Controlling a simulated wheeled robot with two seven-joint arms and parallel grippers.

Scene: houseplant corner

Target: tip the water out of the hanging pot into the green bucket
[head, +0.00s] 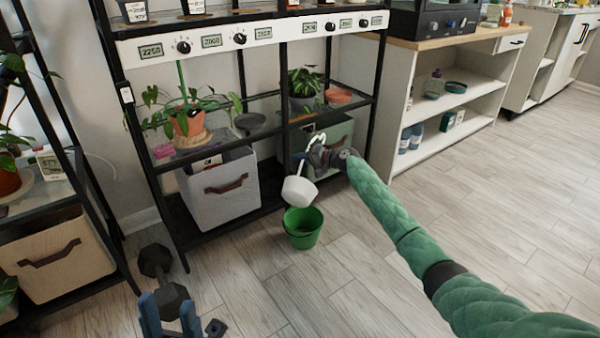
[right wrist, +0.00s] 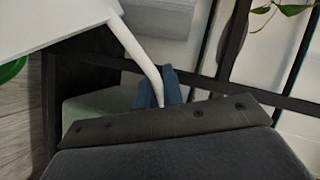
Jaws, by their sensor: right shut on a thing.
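The white hanging pot (head: 299,191) is held in the air above the green bucket (head: 302,236) and looks tilted. Its white hanger curves up to my right gripper (head: 317,157), which is shut on it. In the right wrist view the hanger (right wrist: 140,52) runs from the pot (right wrist: 50,22) down to the blue fingers (right wrist: 160,92). A sliver of the bucket (right wrist: 12,70) shows at the left edge there. The bucket stands upright on the floor. No water can be seen. My left gripper (head: 170,308) is low at bottom left, fingers apart and empty.
A black shelf rack (head: 150,165) with plants and a grey fabric bin (head: 222,190) stands behind the bucket. Another rack with a beige bin (head: 55,262) is at the left. A white cabinet (head: 450,115) stands at right. The floor (head: 480,200) at right is clear.

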